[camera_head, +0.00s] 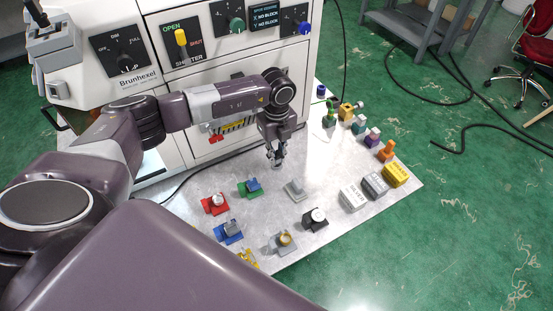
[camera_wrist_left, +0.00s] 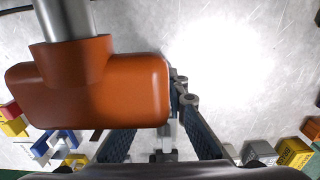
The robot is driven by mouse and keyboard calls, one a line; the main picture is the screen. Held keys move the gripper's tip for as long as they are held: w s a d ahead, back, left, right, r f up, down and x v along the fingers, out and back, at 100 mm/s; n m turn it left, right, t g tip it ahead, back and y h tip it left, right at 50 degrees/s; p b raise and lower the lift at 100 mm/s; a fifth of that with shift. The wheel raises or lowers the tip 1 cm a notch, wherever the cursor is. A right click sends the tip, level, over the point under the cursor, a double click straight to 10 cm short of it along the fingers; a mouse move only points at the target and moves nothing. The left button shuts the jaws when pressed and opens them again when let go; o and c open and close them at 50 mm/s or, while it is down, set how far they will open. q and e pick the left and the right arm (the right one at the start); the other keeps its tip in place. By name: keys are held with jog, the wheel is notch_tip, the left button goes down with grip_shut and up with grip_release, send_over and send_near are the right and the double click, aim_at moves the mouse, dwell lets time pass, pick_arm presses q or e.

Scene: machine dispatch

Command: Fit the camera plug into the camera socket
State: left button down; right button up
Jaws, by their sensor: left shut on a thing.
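My left gripper (camera_head: 276,160) points down above the middle of the light grey board. It is shut on a small grey part, mostly hidden between the fingers; this part (camera_wrist_left: 166,140) shows between the dark textured fingers in the left wrist view. I cannot tell if it is the camera plug. A pale grey socket-like piece (camera_head: 294,190) lies on the board just below and right of the gripper, apart from it. Other bases stand nearer: red (camera_head: 215,204), green (camera_head: 250,188), blue (camera_head: 229,233), grey (camera_head: 283,243) and black (camera_head: 315,220). No camera label is readable. My right gripper is not in view.
A machine panel (camera_head: 190,40) rises behind the board. An orange handle-like block (camera_wrist_left: 90,85) on a metal shaft is close in the left wrist view. White (camera_head: 353,199), grey (camera_head: 375,186) and yellow (camera_head: 396,175) blocks stand at right. Several coloured pieces line the back right.

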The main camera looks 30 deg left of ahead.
pick_arm(q)
jog(key=shift+r, duration=0.25)
jog(key=shift+r+p, duration=2.15)
jog(key=shift+r, duration=0.5)
jog(key=shift+r+p, duration=0.6)
jog(key=shift+r, duration=0.2)
jog(key=shift+r+p, duration=0.4)
jog(key=shift+r, duration=0.15)
